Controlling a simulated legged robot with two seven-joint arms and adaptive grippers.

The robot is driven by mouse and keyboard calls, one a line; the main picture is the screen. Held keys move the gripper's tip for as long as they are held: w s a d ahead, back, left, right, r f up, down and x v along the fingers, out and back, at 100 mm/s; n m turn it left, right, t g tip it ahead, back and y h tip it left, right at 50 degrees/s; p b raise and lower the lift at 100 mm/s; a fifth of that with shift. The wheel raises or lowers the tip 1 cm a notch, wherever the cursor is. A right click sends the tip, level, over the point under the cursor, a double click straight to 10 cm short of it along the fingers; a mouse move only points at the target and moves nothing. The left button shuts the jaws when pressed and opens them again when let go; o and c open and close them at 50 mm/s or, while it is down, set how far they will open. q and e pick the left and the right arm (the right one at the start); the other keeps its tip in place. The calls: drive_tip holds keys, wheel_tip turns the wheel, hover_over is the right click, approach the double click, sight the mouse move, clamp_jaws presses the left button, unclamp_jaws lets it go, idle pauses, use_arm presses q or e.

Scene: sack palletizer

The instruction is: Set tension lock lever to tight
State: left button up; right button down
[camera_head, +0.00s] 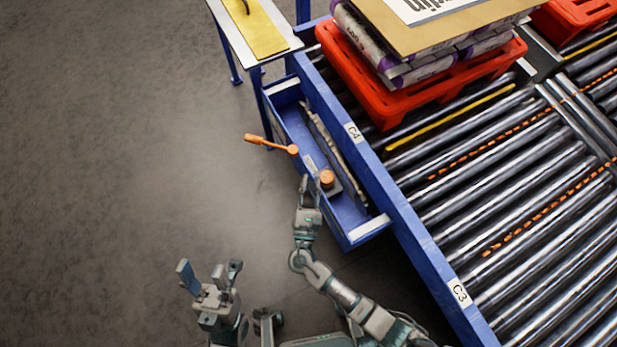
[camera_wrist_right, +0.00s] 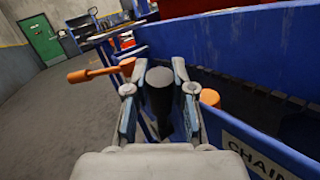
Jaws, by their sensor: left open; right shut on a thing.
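My right gripper (camera_head: 309,186) is at the near side wall of the blue trough. In the right wrist view its fingers (camera_wrist_right: 158,90) are closed around a dark, rounded handle (camera_wrist_right: 160,98). I cannot tell for sure whether this is the tension lock lever; its lower end is hidden by the gripper. An orange lever (camera_head: 270,144) sticks out to the left from the trough; it also shows in the right wrist view (camera_wrist_right: 98,73). An orange round knob (camera_head: 327,178) is just right of my right gripper. My left gripper (camera_head: 210,274) is open and empty over the floor.
The blue trough (camera_head: 368,230) is fixed along the roller conveyor (camera_head: 520,220). A label starting "CHAIN" (camera_wrist_right: 258,150) is on its wall. A red pallet (camera_head: 400,108) with sacks stands on the rollers. A small table (camera_head: 236,45) stands at the top. The floor at left is clear.

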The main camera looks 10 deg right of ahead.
drive_tip(key=c, duration=0.9)
unclamp_jaws()
drive_tip(key=shift+c, duration=0.2)
drive_tip(key=v, duration=1.2)
drive_tip(key=shift+a, duration=0.15)
